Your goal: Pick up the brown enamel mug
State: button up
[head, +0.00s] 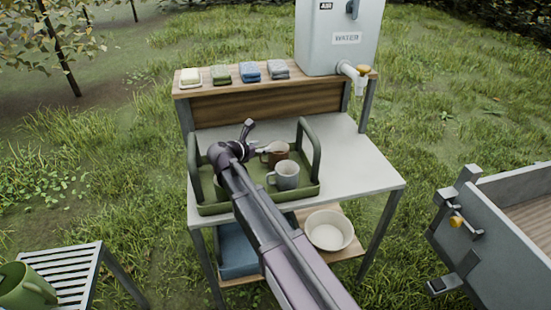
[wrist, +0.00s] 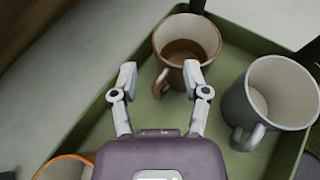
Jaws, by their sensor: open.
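The brown enamel mug (head: 279,148) stands upright in a green tray (head: 216,208) on the table, partly hidden by my gripper in the head view. In the wrist view the brown mug (wrist: 190,32) is at the top centre, with its handle toward my gripper. My gripper (wrist: 160,78) is open, its two fingertips apart just short of the mug, with the handle near the right fingertip. Contact cannot be told. My gripper (head: 259,150) also shows in the head view, left of the mug.
A grey mug (head: 287,177) stands close to the brown one; an orange-rimmed mug (wrist: 62,168) is partly seen at lower left. The tray has tall end handles. A water tank (head: 335,40) and folded cloths (head: 250,70) are on the back shelf; a white bowl (head: 329,231) sits below.

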aim_at(275, 144)
jog(key=shift+b+x, duration=0.45)
jog(key=shift+x, duration=0.7)
jog(key=shift+w+f, duration=0.1)
jog(key=shift+f, duration=0.05)
jog(key=shift+b+x, duration=1)
jog(key=shift+x, duration=1.4)
grip_shut()
